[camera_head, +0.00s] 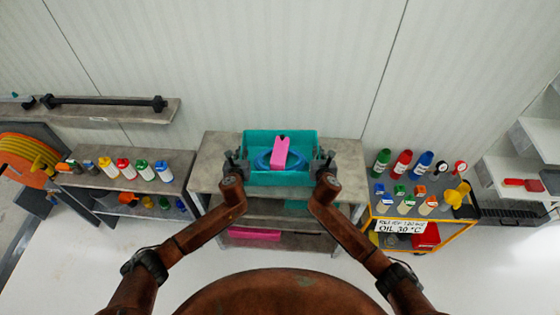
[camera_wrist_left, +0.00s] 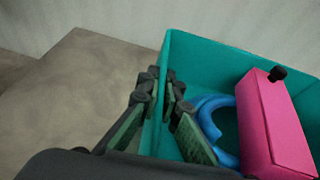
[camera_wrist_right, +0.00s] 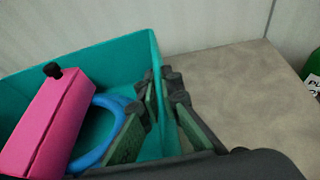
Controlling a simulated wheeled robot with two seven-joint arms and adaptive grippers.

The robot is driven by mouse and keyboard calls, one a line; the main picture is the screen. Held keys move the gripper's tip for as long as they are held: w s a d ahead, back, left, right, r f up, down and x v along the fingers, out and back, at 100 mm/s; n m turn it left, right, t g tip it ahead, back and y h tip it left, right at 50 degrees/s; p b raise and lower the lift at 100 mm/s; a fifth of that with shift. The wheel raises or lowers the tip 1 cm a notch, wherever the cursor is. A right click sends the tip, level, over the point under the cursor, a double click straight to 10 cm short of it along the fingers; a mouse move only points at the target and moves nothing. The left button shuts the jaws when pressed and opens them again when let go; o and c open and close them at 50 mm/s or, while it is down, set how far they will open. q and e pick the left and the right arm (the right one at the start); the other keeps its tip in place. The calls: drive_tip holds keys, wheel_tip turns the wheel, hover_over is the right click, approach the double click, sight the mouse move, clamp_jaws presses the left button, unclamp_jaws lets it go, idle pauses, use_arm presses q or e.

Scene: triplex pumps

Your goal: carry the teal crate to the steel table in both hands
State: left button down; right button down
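The teal crate (camera_head: 252,137) is upright over the top of a grey table (camera_head: 212,165) by the wall. I cannot tell whether it rests on it. It holds a pink block (camera_head: 281,152) with a black knob and a blue ring (camera_head: 262,161). My left gripper (camera_head: 237,158) straddles the crate's left wall, which also shows in the left wrist view (camera_wrist_left: 205,60); its fingers close in on the wall from both sides. My right gripper (camera_head: 325,158) does the same at the right wall, seen in the right wrist view (camera_wrist_right: 130,60). The fingertip contacts are partly hidden.
A shelf with colored bottles (camera_head: 124,168) stands left, near an orange hose reel (camera_head: 25,160). A yellow-framed cart (camera_head: 400,212) with bottles stands right. Shelves below the table hold a pink item (camera_head: 255,234). Bare tabletop shows on both sides of the crate.

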idle(0.5)
